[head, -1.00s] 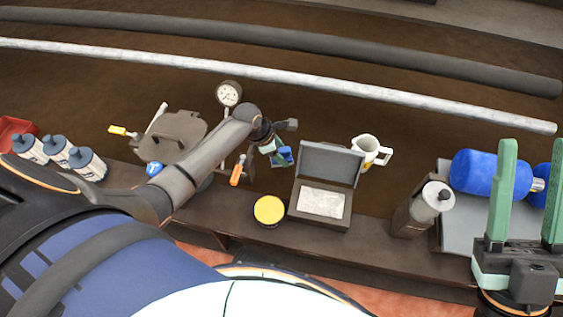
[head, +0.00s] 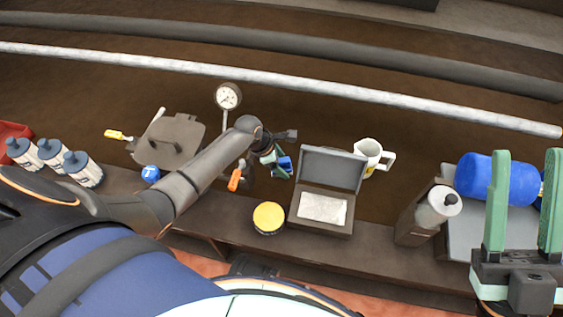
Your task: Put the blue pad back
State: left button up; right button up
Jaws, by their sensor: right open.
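A small blue pad (head: 285,163) is at the fingers of my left gripper (head: 273,162), just left of the open grey case. The green fingertips show on its left and below it, and the gripper appears closed on it. Part of the pad is hidden by the fingers. The open case (head: 333,168) has its lid raised and a pale sheet (head: 323,207) inside. My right gripper (head: 524,203) is open and empty at the right, its two green fingers pointing up in front of a blue cylinder.
A yellow-topped round tin (head: 268,217) stands left of the case. A white mug (head: 370,156) is behind it. A gauge (head: 227,97), orange-handled tool (head: 236,179) and several bottles (head: 82,168) are left.

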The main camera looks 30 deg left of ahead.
aim_at(285, 161)
pick_arm(q)
jog(key=shift+o, duration=0.4)
